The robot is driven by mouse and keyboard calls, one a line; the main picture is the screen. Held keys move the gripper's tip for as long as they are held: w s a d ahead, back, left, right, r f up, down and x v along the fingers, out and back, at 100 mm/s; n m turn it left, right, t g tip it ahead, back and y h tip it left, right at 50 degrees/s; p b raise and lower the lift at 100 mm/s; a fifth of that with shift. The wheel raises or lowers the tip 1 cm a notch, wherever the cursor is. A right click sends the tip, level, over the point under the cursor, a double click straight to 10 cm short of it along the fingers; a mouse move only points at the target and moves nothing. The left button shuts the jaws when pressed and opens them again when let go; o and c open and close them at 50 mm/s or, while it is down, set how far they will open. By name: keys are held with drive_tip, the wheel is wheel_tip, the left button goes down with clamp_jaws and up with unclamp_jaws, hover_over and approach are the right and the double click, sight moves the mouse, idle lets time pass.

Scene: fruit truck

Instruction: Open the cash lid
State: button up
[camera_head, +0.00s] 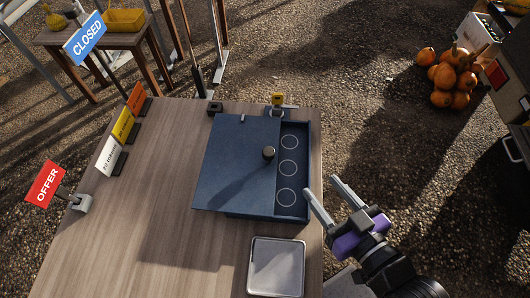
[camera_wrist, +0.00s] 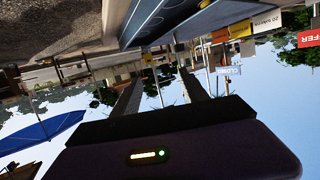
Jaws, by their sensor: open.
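The dark blue cash box (camera_head: 303,213) sits on the wooden table. Its flat blue lid (camera_head: 230,165) is shifted to the left, so a strip with three pale rings shows along the right side. A round knob (camera_head: 269,153) stands on the lid near its right edge. My gripper (camera_head: 320,187) is open and empty, just right of the box's lower right edge, apart from the knob. In the wrist view, which looks upside down, the box (camera_wrist: 160,18) shows at the top, beyond my open fingers (camera_wrist: 160,88).
A square metal tray (camera_head: 276,267) lies on the table (camera_head: 150,225) below the box. An OFFER sign (camera_head: 46,184) and several small price cards (camera_head: 123,125) stand at the left. A CLOSED sign (camera_head: 84,39) is behind. Pumpkins (camera_head: 452,76) lie on the gravel at right.

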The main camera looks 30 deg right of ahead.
sight(270, 152)
drive_tip(key=shift+w+a+f+n+g+y+p, duration=0.3)
drive_tip(key=shift+w+a+f+n+y, duration=0.3)
drive_tip(key=shift+w, duration=2)
drive_tip(key=shift+w+a+f+n+g+y+p, duration=0.15)
drive_tip(key=shift+w+a+f+n+y+p, duration=0.55)
drive_tip(key=shift+w, duration=1.85)
drive_tip(key=shift+w+a+f+n+g+y+p, duration=0.2)
drive_tip(key=shift+w+a+f+y, duration=0.45)
drive_tip(key=shift+w, duration=1.95)
drive_tip(key=shift+d+f+h, duration=0.15)
drive_tip(key=shift+h, duration=0.1)
clamp_jaws()
